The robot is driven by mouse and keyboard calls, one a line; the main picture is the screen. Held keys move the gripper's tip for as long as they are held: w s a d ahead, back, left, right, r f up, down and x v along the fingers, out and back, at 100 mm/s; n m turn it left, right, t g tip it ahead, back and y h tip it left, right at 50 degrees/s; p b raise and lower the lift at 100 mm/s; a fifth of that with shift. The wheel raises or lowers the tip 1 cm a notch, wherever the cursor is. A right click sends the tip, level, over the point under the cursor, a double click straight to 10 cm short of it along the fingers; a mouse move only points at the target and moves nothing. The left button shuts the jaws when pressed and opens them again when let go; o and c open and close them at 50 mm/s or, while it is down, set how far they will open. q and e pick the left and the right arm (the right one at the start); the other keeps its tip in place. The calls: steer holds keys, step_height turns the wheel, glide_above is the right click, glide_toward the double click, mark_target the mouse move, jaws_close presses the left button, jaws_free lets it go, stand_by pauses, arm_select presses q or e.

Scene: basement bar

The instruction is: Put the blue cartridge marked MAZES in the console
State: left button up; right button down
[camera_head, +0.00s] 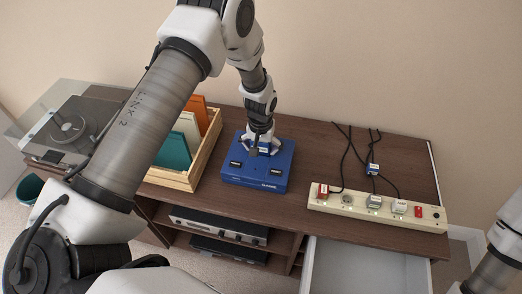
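The blue console (240,176) sits on the wooden cabinet top, right of the wooden crate. My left gripper (262,149) points down over the console's upper middle. Its fingers are around a small blue cartridge (264,151) with a pale label, too small to read. The cartridge is at the console's top; I cannot tell whether it is seated in a slot or just above it. Two dark labelled patches show on the console's top, to either side of the gripper. My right arm (497,257) enters at the lower right edge; its gripper is out of view.
A wooden crate (184,178) with coloured sleeves stands left of the console, beside a turntable (68,128). A power strip (330,206) with several plugs and a loose blue-and-white plug (372,169) lie to the right. An open white drawer (360,268) juts out below.

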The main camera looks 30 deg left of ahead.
arm_select(q)
steer(key=r, duration=0.5)
steer(key=shift+w+a, duration=0.2)
steer(key=shift+w, duration=0.2)
steer(key=r, duration=0.4)
steer(key=s+r, duration=0.1)
steer(key=r, duration=0.1)
steer(key=shift+s+d+r, duration=0.1)
steer(key=shift+d, duration=0.25)
steer(key=shift+r, duration=0.3)
steer(key=shift+a, duration=0.1)
steer(key=shift+r, duration=0.1)
